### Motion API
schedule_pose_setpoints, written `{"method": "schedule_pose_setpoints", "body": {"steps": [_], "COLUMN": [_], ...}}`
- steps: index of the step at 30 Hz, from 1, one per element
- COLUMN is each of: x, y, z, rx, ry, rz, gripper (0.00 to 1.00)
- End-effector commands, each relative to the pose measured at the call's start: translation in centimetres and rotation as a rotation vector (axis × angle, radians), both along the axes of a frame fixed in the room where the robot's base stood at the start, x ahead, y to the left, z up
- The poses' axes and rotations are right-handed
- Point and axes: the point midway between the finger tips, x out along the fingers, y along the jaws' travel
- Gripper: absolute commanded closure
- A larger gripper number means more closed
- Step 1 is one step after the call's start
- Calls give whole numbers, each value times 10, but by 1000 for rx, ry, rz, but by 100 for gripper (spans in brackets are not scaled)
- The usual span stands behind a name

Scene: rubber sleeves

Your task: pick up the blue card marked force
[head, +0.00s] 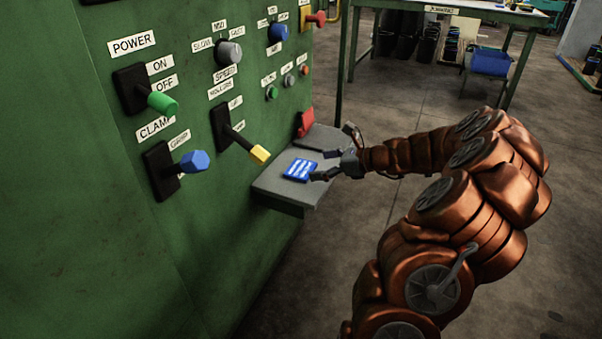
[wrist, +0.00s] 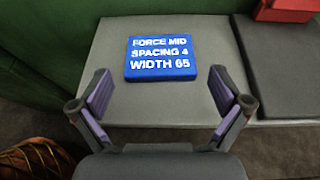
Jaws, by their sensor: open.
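The blue card (head: 299,169) lies flat on a grey shelf (head: 283,190) fixed to the green machine. In the wrist view the blue card (wrist: 162,58) reads "FORCE MID, SPACING 4, WIDTH 65" in white. My gripper (head: 318,164) is at the shelf's right side, its fingers pointing left toward the card. In the wrist view my open gripper (wrist: 160,92) has a finger on each side, with the card ahead between their lines. Nothing is between the fingers, and the card appears apart from both.
The green machine panel (head: 215,130) stands behind the shelf, with a yellow-tipped lever (head: 258,154) and a blue knob (head: 194,161) jutting out. A red object (head: 305,123) sits at the shelf's far end. A workbench (head: 450,10) stands at the back. Open floor lies right of the shelf.

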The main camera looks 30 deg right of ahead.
Motion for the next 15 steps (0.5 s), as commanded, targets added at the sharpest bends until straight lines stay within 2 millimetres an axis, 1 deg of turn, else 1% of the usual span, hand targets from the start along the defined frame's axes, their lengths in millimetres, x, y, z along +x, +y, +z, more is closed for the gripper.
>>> {"method": "schedule_pose_setpoints", "body": {"steps": [1,6,10,15], "x": [3,18,31,34], "y": [3,12,20,22], "z": [-6,-18,-22,-21], "rx": [-1,-3,-2,-1], "ry": [1,2,1,0], "rz": [2,3,2,0], "gripper": [0,0,0,0]}}
